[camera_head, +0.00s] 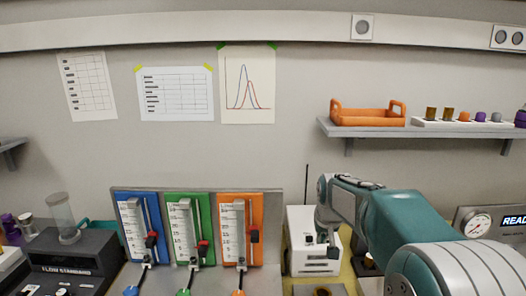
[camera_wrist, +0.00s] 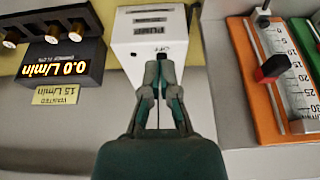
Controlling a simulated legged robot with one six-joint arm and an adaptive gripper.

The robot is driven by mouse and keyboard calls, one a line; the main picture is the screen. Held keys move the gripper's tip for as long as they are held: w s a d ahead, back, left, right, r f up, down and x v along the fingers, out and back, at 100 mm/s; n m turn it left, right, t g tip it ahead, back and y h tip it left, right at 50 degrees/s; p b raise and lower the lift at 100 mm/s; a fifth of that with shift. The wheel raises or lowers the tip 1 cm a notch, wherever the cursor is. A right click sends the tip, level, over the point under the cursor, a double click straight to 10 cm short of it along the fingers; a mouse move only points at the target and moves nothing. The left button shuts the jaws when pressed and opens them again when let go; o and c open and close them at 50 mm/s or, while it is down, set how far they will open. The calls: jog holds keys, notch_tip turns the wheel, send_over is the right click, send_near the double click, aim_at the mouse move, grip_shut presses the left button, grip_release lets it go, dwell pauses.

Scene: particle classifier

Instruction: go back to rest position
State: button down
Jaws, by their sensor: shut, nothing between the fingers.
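My gripper (camera_wrist: 160,70) is shut and empty in the wrist view, its fingertips together in front of the white pump box (camera_wrist: 135,30). A black switch sits by the fingertips, with the word OFF beside it. I cannot tell if the fingertips touch it. In the head view my arm reaches in from the lower right, and its end is over the white pump box (camera_head: 315,262). The fingers are hard to make out there.
Blue (camera_head: 138,232), green (camera_head: 190,230) and orange (camera_head: 240,230) flow meters stand left of the pump box. A black display (camera_wrist: 62,50) reads 0.0 L/min. A shelf (camera_head: 420,129) holds an orange tray (camera_head: 367,118).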

jog(key=s+r, duration=0.3)
jog(key=s, duration=0.6)
jog(key=s+r, duration=0.3)
jog(key=s, duration=0.5)
jog(key=s+f+t, duration=0.1)
jog(key=s+f, duration=0.2)
jog(key=s, duration=1.2)
jog(key=shift+s+t, duration=0.3)
jog(key=shift+s, duration=0.1)
